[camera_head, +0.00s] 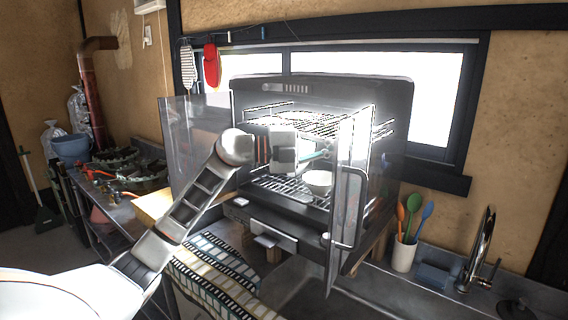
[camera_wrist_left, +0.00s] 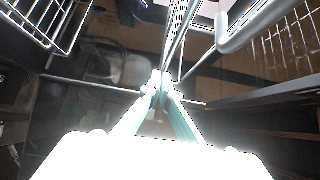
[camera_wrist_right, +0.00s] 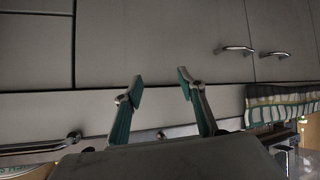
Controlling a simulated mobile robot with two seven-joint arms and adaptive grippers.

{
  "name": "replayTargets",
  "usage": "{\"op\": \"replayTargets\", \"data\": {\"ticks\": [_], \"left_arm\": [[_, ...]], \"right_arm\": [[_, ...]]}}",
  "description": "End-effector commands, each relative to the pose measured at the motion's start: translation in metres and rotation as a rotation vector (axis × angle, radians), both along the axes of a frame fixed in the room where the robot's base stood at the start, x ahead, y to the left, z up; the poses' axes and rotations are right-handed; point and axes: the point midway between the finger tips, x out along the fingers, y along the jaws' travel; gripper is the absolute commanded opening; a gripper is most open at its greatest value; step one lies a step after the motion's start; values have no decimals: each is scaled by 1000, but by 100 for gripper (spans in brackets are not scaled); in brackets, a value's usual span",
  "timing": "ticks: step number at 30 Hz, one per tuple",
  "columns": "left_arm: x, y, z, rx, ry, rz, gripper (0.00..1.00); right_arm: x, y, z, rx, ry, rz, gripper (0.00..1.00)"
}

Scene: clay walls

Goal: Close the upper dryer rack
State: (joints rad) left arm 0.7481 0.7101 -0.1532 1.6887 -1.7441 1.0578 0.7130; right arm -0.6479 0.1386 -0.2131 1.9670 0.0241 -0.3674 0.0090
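The dryer (camera_head: 385,95) is a dark cabinet with two transparent doors standing open. Its upper rack (camera_head: 300,122) is a wire shelf that appears to extend out from the cabinet. The lower rack (camera_head: 285,186) sits below and bears a white bowl (camera_head: 318,182). My left gripper (camera_head: 326,153) is between the open doors, below the upper rack and above the bowl. In the left wrist view its teal fingers (camera_wrist_left: 162,84) come together at the tips near wire bars; nothing is clearly held. My right gripper (camera_wrist_right: 160,85) is open and empty before pale cabinet fronts.
The left door (camera_head: 198,130) stands left of my arm; the right door with its handle (camera_head: 362,205) projects forward on the right. A utensil cup (camera_head: 403,254) and a faucet (camera_head: 480,250) are at right.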

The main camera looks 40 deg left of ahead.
Motion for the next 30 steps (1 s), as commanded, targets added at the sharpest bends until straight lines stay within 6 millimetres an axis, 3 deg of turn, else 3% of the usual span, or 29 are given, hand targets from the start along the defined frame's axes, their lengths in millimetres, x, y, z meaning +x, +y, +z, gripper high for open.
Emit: {"op": "replayTargets", "data": {"ticks": [9,15,30], "left_arm": [[11,-1,-1,1,1,0,0],[11,0,-1,1,-1,3,0],[9,8,0,1,0,0,0]], "right_arm": [[-2,-1,3,-2,7,-1,40],[-5,-3,-4,-8,19,-3,40],[-2,-4,3,-6,10,-6,40]]}}
